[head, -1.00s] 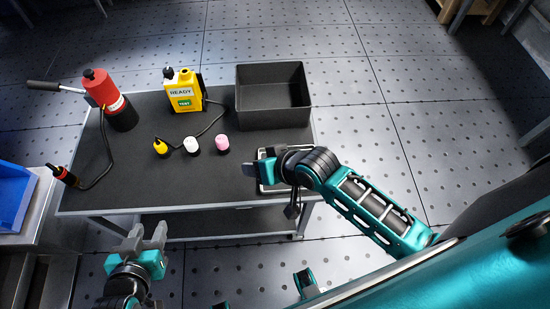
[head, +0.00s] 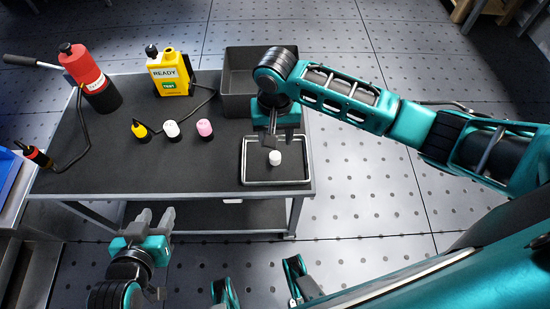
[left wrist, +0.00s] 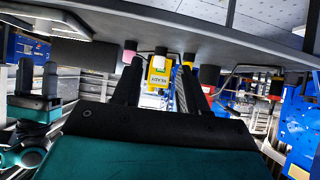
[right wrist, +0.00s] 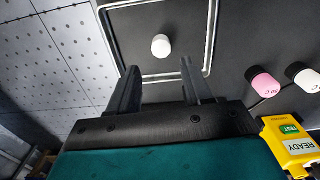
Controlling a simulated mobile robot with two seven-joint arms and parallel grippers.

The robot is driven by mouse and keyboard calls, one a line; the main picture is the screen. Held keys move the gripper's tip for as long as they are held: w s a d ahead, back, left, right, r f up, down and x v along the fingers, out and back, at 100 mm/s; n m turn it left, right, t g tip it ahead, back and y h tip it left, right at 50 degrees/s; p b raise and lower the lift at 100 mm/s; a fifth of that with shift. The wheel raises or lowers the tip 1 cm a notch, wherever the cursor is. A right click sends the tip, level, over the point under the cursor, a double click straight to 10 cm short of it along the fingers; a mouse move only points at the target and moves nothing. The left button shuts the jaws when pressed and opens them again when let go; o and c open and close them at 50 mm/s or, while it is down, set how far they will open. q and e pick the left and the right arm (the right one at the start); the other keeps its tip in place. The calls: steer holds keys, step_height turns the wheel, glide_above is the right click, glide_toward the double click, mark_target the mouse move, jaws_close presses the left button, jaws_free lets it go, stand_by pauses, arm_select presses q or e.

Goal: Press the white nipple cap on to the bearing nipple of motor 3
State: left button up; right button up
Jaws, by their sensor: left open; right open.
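A small white cap (head: 275,158) stands in a shallow grey-rimmed tray (head: 246,180) at the cart's right front corner. It also shows in the right wrist view (right wrist: 160,45), ahead of and between the fingertips. My right gripper (head: 273,140) points down over the tray, open and empty, apart from the cap. My left gripper (head: 152,217) is open and empty in front of the cart's front edge. A second white-topped piece with a dark base (head: 172,130) stands mid-cart; I cannot tell whether it is also a nipple cap. I cannot make out motor 3 or its nipple.
On the dark cart top (head: 100,150) stand a pink-topped piece (head: 204,128), a yellow piece (head: 140,129), a yellow READY tester (head: 170,75), a red cylinder (head: 90,78) with a handle and cable, and a black open bin (head: 235,105). The cart's front middle is clear.

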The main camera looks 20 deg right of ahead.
mark_target(274, 155)
steer(key=f+b, duration=0.1)
steer(key=f, duration=0.3)
steer(key=f+b, duration=0.1)
steer(key=f, duration=0.3)
steer(key=shift+w+a+b, duration=0.1)
steer(key=shift+a+b, duration=0.1)
steer(key=shift+b, duration=0.1)
steer(key=shift+r, duration=0.1)
steer(key=c, duration=0.9)
